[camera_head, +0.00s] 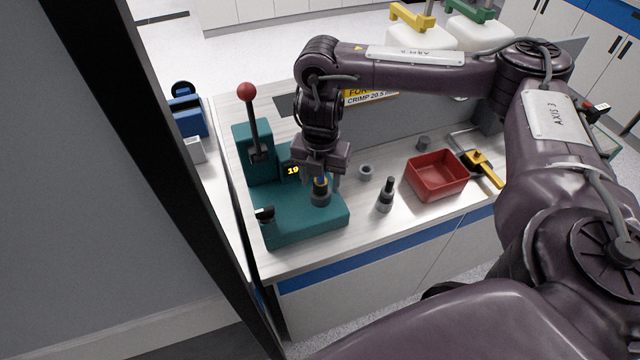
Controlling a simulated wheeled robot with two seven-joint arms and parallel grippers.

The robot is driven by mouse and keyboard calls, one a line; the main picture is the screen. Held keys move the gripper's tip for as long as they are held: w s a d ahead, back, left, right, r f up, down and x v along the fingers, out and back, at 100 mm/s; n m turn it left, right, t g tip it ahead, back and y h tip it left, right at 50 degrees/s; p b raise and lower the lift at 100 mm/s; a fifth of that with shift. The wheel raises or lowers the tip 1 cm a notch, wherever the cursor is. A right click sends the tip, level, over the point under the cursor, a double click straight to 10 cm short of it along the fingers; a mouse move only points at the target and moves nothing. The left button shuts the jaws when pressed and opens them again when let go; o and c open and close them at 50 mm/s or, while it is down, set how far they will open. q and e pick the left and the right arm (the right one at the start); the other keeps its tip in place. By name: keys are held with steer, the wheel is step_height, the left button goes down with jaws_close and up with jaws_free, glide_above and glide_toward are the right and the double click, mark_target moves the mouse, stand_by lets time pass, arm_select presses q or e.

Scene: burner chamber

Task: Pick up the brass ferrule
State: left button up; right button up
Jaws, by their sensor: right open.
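A small brass-coloured ring, which looks like the brass ferrule (321,184), sits at the top of a dark cylindrical holder (320,198) on the teal press (300,225). A bit of blue shows just above the ring. My right gripper (322,181) points down over it, open, with one finger to each side of the ring. I cannot tell whether the fingers touch it. The gripper body hides part of the press behind. My left gripper is not in view.
The press has a red-knobbed lever (247,92) and a lit display (293,170). To the right stand a grey ring (366,171), an upright grey-and-black fitting (386,196), a red bin (437,190) and a yellow-handled tool (487,172). The front right bench top is clear.

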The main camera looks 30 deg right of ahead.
steer(key=shift+f, duration=0.45)
steer(key=c, duration=0.4)
jaws_close()
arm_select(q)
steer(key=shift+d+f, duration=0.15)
arm_select(e)
steer(key=shift+r, duration=0.1)
